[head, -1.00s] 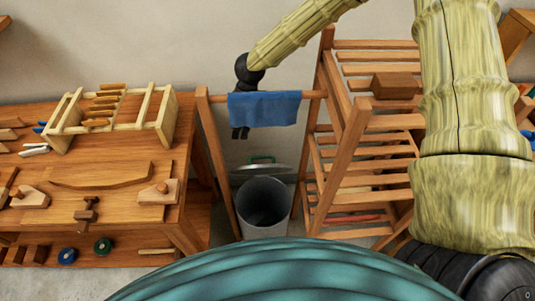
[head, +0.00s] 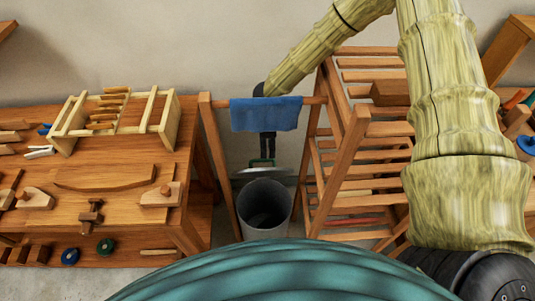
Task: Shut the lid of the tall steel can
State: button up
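The tall steel can (head: 266,222) stands on the floor between the workbench and the slatted rack, with its dark inside showing from above.
A wooden rail with a blue cloth (head: 265,114) spans in front of my gripper, above the can. A slatted wooden rack (head: 357,140) stands close on the right. A workbench (head: 120,180) with tools and a wooden caddy (head: 118,118) stands on the left.

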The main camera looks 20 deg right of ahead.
jog(key=shift+s+a+f+p, duration=0.15)
jog(key=shift+f+p, duration=0.2)
jog(key=shift+f, duration=0.7)
jog(key=shift+s+d+f+p, duration=0.1)
jog(key=shift+f+p, duration=0.2)
jog(key=shift+f, duration=0.75)
grip_shut()
jog(key=shift+s, duration=0.1)
